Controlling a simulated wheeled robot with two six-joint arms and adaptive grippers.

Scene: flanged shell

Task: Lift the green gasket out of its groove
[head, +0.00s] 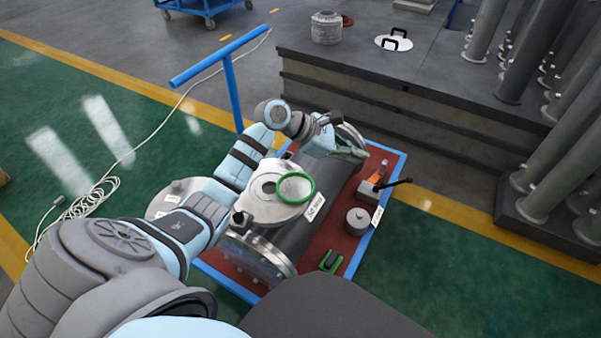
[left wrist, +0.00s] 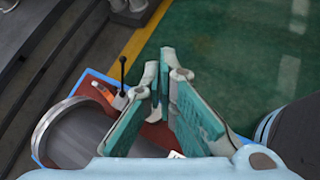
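The green gasket (head: 313,182) is a ring at the right side of the pale round flange (head: 248,203) on top of the grey shell (head: 300,238), off-centre from the flange's dark central hole. I cannot tell how it sits relative to its groove. My left gripper (head: 352,153) is past the gasket, above the far right end of the shell, apart from the ring. In the left wrist view its teal fingers (left wrist: 159,90) come close together at the tips with nothing seen between them; it looks shut. The gasket does not show there. My right gripper is not in view.
The shell lies on a red, blue-edged cart (head: 400,165). On it are a grey knobbed cylinder (head: 357,222), a black-handled tool (head: 393,186) and a green U-shaped piece (head: 331,262). Grey pipes (head: 565,150) stand at right. A white cable (head: 95,200) lies on the left floor.

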